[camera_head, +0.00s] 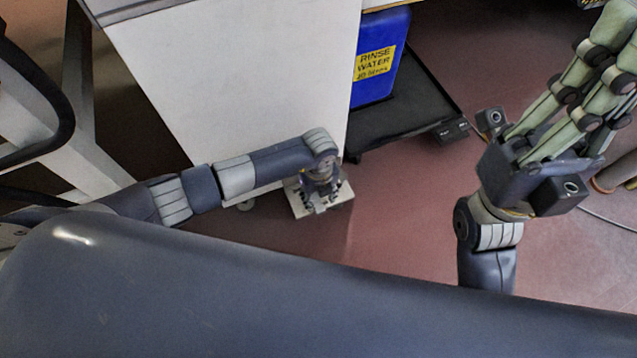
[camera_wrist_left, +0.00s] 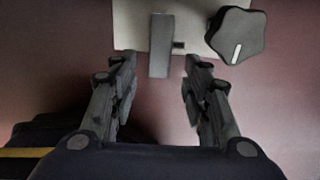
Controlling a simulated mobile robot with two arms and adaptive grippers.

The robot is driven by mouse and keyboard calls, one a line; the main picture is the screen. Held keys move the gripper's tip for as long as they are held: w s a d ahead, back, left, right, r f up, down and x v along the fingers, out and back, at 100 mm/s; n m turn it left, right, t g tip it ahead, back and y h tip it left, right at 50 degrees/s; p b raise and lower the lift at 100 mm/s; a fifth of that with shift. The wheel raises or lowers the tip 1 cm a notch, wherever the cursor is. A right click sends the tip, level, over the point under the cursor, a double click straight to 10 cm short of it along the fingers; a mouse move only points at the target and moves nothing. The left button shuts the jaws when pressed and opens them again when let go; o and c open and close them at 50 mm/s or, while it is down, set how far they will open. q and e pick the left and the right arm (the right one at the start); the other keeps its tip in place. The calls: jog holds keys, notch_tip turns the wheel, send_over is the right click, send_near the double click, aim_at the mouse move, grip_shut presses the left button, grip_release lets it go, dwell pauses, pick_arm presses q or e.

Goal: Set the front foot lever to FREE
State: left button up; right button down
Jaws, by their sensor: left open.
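A low black trolley (camera_head: 415,105) stands on the floor. A small black block (camera_head: 453,130) with tiny white marks sits at its front corner; it looks like a foot lever, but I cannot read its setting. My left gripper (camera_head: 322,200) is open and points down over a pale plate (camera_head: 340,196) near the floor, left of the trolley. In the left wrist view the plate (camera_wrist_left: 130,22) carries a grey upright bar (camera_wrist_left: 161,45) and a black lobed knob (camera_wrist_left: 236,35) with a white line. The bar shows beyond and between the open fingers. My right gripper is raised at the right; its fingertips are cut off.
A blue rinse water container (camera_head: 382,50) stands on the trolley. A large white cabinet (camera_head: 235,75) stands behind my left arm. A white frame (camera_head: 75,150) with a black hose is at the left. Red floor (camera_head: 400,220) is clear in front of the trolley.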

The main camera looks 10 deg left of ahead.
aim_at(318, 205)
pick_arm(q)
notch_tip(318, 205, up, 8)
dwell(0.8)
